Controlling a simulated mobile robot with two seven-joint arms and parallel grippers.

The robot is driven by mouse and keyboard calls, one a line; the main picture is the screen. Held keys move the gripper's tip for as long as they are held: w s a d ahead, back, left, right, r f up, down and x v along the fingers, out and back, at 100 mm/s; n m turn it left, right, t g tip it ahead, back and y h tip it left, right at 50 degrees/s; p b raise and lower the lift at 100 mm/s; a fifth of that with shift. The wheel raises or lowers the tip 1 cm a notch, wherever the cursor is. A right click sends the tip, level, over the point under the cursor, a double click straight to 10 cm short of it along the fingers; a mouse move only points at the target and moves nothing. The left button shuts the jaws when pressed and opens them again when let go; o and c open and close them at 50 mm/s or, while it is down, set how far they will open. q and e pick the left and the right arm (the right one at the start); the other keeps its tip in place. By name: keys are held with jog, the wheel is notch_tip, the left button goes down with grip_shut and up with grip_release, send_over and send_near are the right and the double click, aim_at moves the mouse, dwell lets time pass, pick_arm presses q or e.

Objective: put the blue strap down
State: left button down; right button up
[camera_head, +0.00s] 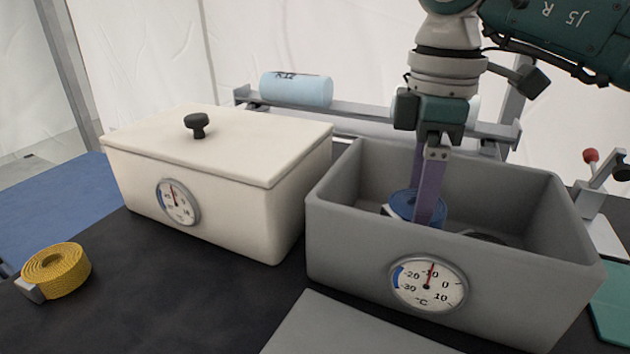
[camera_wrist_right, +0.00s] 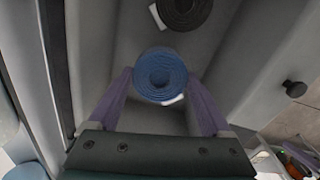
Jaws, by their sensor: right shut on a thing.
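The blue strap (camera_head: 407,203) is a rolled coil inside the grey box (camera_head: 343,241), near its left side. My right gripper (camera_head: 428,205) reaches down into the box with its purple fingers shut on the strap. In the right wrist view the strap (camera_wrist_right: 160,75) sits between the two fingertips of my right gripper (camera_wrist_right: 161,84). Whether the strap touches the box floor cannot be told. My left gripper is not in view.
A dark coil (camera_wrist_right: 183,8) also lies in the grey box, which has a dial on its front. A lidded cream box (camera_head: 240,205) stands to the left. A yellow strap roll (camera_head: 57,270) lies at the far left. A grey panel (camera_head: 345,330) lies in front.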

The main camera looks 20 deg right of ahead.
jog(key=shift+f, duration=1.85)
jog(key=shift+f, duration=0.1)
jog(key=o, duration=1.2)
jog(key=shift+o, duration=0.2)
notch_tip(320, 180, up, 12)
jog(key=shift+r+p, duration=0.15)
jog(key=shift+p, duration=0.2)
